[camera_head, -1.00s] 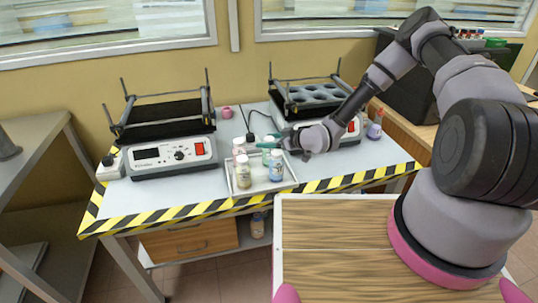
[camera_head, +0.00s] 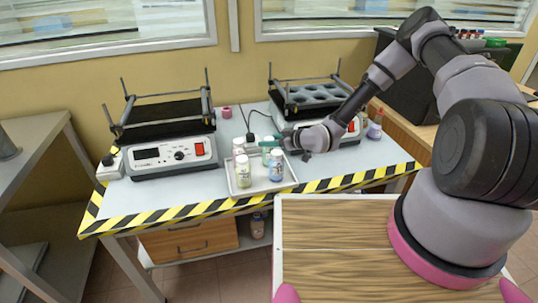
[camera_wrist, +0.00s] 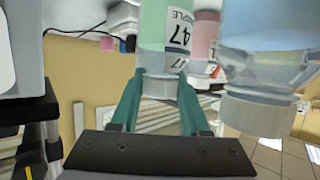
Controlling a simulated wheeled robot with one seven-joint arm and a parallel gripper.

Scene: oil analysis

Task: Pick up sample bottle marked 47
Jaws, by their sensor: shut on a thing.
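The sample bottle marked 47 (camera_wrist: 166,25) has pale green contents and a white label, and fills the upper middle of the wrist view with its cap end pointing down in that picture. My gripper (camera_wrist: 160,88) has teal fingers on both sides of its cap and is shut on it. In the head view my gripper (camera_head: 270,142) reaches in from the right over the back of a tray (camera_head: 232,183). The bottle is partly hidden there by the fingers and nearby bottles. I cannot tell whether it touches the tray.
A bottle with bluish contents (camera_wrist: 265,65) is close on the right in the wrist view. A pink one (camera_wrist: 203,35) is behind. Other bottles (camera_head: 243,172) stand on the tray. Two shaker devices (camera_head: 165,152) flank it. The table front left of the tray is clear.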

